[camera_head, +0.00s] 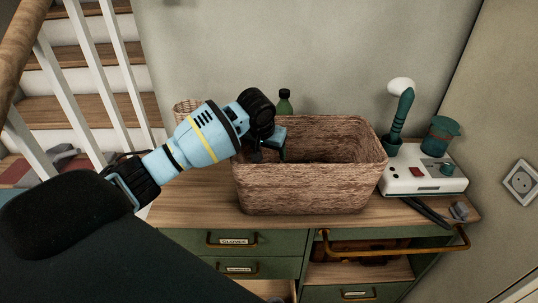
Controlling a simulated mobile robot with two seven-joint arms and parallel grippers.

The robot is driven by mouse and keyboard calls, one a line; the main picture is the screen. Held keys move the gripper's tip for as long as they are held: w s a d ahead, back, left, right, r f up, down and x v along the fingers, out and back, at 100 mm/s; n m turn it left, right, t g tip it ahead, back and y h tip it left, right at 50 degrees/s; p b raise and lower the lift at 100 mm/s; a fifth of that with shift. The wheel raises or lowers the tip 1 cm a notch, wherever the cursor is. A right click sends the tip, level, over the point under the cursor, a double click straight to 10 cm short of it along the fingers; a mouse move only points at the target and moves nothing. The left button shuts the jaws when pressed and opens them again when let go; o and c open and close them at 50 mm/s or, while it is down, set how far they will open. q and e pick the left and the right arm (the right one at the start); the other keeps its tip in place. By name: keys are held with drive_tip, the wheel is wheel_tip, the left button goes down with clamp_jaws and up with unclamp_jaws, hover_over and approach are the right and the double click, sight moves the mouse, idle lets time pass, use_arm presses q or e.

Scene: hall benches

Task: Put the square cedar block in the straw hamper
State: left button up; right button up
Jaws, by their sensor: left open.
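The straw hamper (310,188) is a large brown woven basket with an open top, standing on the wooden top of a green cabinet. My left gripper (269,148) is at the hamper's left side, over its rim, with the fingers pointing down at the opening. It is open, and I see nothing held in it. I cannot make out the square cedar block; the hamper's floor is hidden by its front wall and shadow. My right gripper is not in view.
A green bottle (284,103) and a small wicker basket (187,108) stand behind. A white device (423,178) with a teal-handled brush (402,115) is on the right. The cabinet (232,254) has an open compartment and brass handles. Stairs are at the left.

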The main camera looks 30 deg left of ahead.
use_arm(q)
drive_tip(key=v, duration=1)
drive_tip(key=shift+r, duration=0.3)
